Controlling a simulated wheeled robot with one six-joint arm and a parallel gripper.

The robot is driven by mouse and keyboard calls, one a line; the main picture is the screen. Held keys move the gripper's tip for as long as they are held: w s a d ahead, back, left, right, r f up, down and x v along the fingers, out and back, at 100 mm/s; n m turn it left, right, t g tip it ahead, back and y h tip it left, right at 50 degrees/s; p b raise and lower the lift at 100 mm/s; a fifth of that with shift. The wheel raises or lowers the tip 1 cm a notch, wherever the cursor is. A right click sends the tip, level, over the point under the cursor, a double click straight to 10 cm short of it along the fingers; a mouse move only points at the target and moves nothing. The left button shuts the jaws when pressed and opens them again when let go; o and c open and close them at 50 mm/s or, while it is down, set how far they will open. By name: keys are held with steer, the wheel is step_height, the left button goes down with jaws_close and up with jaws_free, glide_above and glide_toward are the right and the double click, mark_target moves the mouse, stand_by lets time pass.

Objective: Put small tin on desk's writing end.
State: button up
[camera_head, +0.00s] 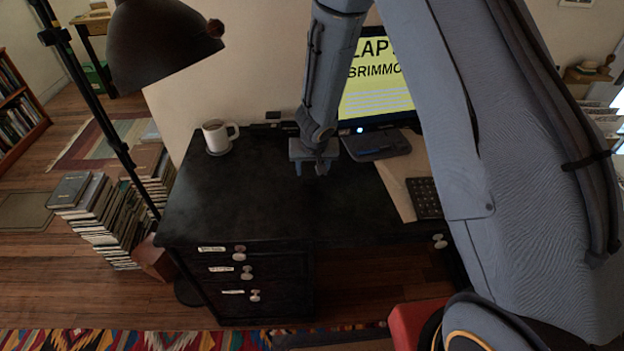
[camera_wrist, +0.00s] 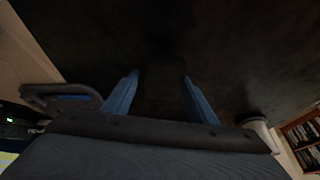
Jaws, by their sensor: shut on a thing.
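My gripper (camera_head: 312,164) is over the middle of the black desk (camera_head: 245,205), in front of the monitor. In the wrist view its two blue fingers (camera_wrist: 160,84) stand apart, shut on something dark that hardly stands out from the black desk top. I take it to be the small tin, but its shape and colour cannot be made out. In the head view the gripper hides it. Whether it touches the desk top is not clear. The desk's left part, above the drawers, is mostly bare; its right part holds the monitor (camera_head: 380,90) and keypad (camera_head: 424,197).
A white mug (camera_head: 216,138) stands at the desk's back left. A dark device (camera_head: 376,145) lies before the monitor, with a paper sheet (camera_head: 398,187) nearby. A black lamp (camera_head: 160,42) overhangs the left side. Book stacks (camera_head: 110,215) stand on the floor at left.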

mark_target(313, 173)
steer(key=shift+f+b, duration=0.95)
steer(key=shift+f, duration=0.8)
steer(key=shift+f+b, duration=0.15)
steer(key=shift+b, duration=0.15)
steer(key=o, duration=1.3)
